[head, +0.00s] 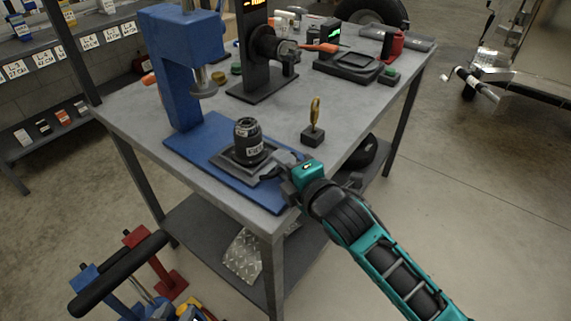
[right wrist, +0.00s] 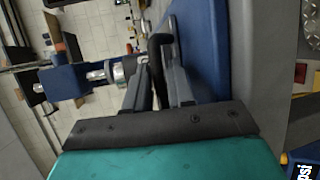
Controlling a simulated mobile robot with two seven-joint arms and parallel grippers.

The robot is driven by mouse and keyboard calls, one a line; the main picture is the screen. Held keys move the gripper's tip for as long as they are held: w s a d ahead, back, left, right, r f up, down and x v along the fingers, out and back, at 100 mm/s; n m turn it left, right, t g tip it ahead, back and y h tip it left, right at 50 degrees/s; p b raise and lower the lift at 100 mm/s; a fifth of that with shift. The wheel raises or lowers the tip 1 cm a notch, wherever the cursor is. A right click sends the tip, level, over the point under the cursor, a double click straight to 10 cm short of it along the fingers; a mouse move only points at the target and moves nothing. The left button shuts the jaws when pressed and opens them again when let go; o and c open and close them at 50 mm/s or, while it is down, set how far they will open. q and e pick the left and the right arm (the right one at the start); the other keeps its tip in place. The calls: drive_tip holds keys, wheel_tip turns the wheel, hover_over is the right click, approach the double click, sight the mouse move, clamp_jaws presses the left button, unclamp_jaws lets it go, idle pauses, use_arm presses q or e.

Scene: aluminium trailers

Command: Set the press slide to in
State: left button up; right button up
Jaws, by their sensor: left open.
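A blue press (head: 178,70) stands on the workbench, its ram (head: 204,86) hanging over a blue base plate (head: 203,143). The dark grey press slide (head: 230,158) lies on the base plate, on the side towards the bench's near corner, clear of the ram. A black cylindrical part (head: 247,142) stands upright on the slide. My right gripper (head: 277,170) is at the slide's near end. In the right wrist view, its fingers (right wrist: 159,80) close on the slide's dark handle (right wrist: 158,45). My left gripper is not seen.
Behind the press stand a dark upright fixture (head: 262,50) and a black tray (head: 348,66). A brass piece on a small black block (head: 313,135) stands right of the slide. A black bar on red and blue supports (head: 118,274) is at the lower left.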

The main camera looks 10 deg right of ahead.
drive_tip(key=p+v, duration=0.1)
drive_tip(key=v, duration=1.2)
